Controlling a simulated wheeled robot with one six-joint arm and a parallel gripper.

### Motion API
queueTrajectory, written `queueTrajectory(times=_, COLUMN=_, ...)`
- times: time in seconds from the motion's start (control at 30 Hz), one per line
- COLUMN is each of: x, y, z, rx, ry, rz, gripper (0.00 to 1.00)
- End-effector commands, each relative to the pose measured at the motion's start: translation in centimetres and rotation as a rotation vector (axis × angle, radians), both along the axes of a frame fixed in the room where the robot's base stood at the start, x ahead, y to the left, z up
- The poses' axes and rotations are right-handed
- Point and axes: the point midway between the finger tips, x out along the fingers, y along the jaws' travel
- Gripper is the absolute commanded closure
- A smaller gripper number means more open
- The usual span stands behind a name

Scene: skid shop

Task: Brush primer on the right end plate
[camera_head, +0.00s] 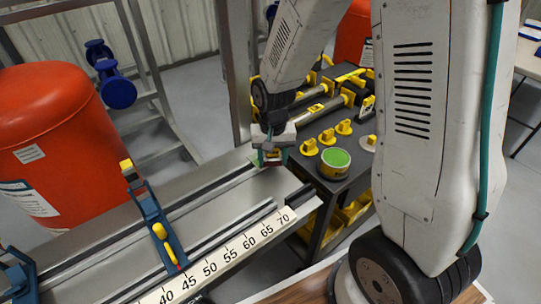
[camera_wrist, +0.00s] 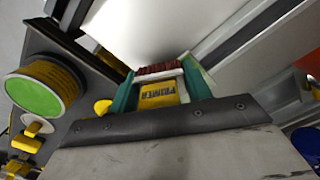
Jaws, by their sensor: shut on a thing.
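My gripper (camera_head: 271,157) is shut on a primer brush (camera_head: 272,154) at the right end of the long grey bench. In the wrist view my teal fingers (camera_wrist: 158,88) clasp its yellow block marked PRIMER (camera_wrist: 160,93), with reddish-brown bristles beyond. The bristles are at or very near the pale right end plate (camera_wrist: 200,72), which shows green beside the brush; I cannot tell whether they touch. In the head view the gripper hides part of this plate (camera_head: 257,157). An open primer tin (camera_head: 333,170) with green contents stands right of the gripper; it also shows in the wrist view (camera_wrist: 45,90).
A dark cart (camera_head: 335,188) carries yellow-handled tools and several yellow knobs (camera_head: 327,136). A ruler strip (camera_head: 225,255) runs along the bench front. A blue clamp (camera_head: 158,225) stands on the bench. A large orange tank (camera_head: 50,130) is at left.

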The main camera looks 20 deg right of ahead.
Motion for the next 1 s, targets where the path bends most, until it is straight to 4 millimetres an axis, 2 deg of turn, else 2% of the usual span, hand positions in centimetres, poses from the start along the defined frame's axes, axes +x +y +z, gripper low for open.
queueTrajectory(times=0.1, x=0.2, y=0.0, z=2.2, rx=0.0, ry=-0.009, rz=0.0, gripper=0.8)
queueTrajectory(times=0.63, x=0.2, y=-0.1, z=6.9, rx=0.0, ry=-0.008, rz=-0.002, gripper=0.8)
queueTrajectory(times=0.8, x=0.1, y=-0.2, z=7.9, rx=0.0, ry=-0.005, rz=-0.003, gripper=0.8)
queueTrajectory(times=1.0, x=0.1, y=-0.2, z=7.9, rx=0.0, ry=-0.004, rz=-0.003, gripper=0.8)
